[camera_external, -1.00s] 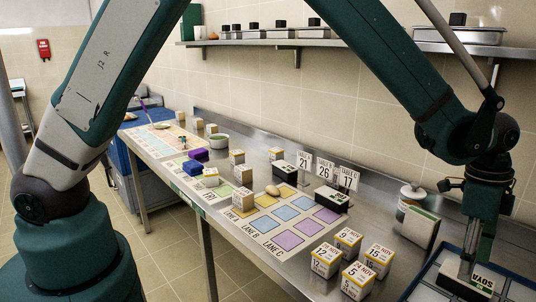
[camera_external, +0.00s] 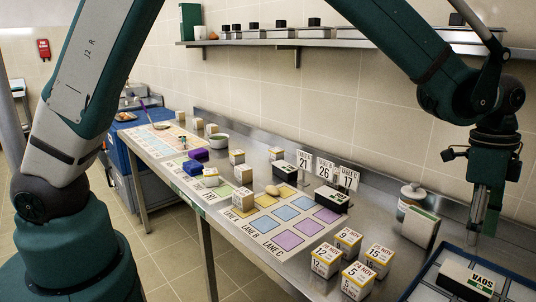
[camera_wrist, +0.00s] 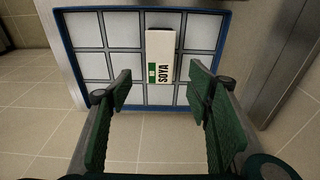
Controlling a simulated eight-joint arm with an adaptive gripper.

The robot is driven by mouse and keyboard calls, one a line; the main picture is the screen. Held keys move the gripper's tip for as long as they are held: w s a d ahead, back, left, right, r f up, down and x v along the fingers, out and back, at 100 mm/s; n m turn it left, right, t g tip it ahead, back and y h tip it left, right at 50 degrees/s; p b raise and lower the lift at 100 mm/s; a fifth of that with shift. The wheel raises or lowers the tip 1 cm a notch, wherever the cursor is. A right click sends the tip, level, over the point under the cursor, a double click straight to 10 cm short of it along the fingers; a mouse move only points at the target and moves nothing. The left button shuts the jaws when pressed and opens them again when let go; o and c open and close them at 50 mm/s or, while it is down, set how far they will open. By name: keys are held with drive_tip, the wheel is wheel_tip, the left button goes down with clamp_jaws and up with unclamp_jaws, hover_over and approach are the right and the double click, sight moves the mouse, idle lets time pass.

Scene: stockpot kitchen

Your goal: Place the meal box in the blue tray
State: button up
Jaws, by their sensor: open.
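The meal box, a white box (camera_external: 466,279) with a green mark and SOYA lettering, lies in the blue-rimmed tray (camera_external: 412,284) at the lower right of the external view. In the wrist view the box (camera_wrist: 160,57) rests on the tray's pale, gridded floor, inside the blue rim (camera_wrist: 61,45), near the middle of its width. My gripper (camera_external: 482,228) is above the box, apart from it. The wrist view shows its two green fingers (camera_wrist: 161,92) spread wide with nothing between them.
Several small date-marked boxes (camera_external: 348,242) stand on the steel counter left of the tray. A white container (camera_external: 411,196) and a green-edged block (camera_external: 421,227) stand behind. Number signs (camera_external: 325,170) and a coloured lane mat (camera_external: 287,240) lie farther left. A wall shelf runs above.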

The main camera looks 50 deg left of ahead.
drive_tip(key=shift+a+r, duration=0.1)
idle(0.4)
drive_tip(key=s+a+r+n+t, duration=0.1)
drive_tip(key=s+a+r+n, duration=0.15)
drive_tip(key=a+r, duration=0.55)
drive_tip(key=s+a+r+n+t, duration=0.1)
drive_tip(key=a+r+n, duration=0.25)
drive_tip(key=a, duration=0.95)
drive_tip(key=s+a+r+n+t, duration=0.1)
drive_tip(key=s+a+r+n, duration=0.1)
drive_tip(key=a+r, duration=0.65)
drive_tip(key=s+a+f+n+t, duration=0.1)
drive_tip(key=s+a+n, duration=0.4)
drive_tip(key=s+a, duration=0.6)
drive_tip(key=s+a+f+n+t+y, duration=0.1)
drive_tip(key=s+a+n, duration=0.4)
drive_tip(key=s+a, duration=0.5)
drive_tip(key=a+f+t, duration=0.1)
drive_tip(key=a+t, duration=0.1)
drive_tip(key=a, duration=0.4)
drive_tip(key=shift+s+a, duration=0.15)
drive_tip(key=shift+s, duration=0.2)
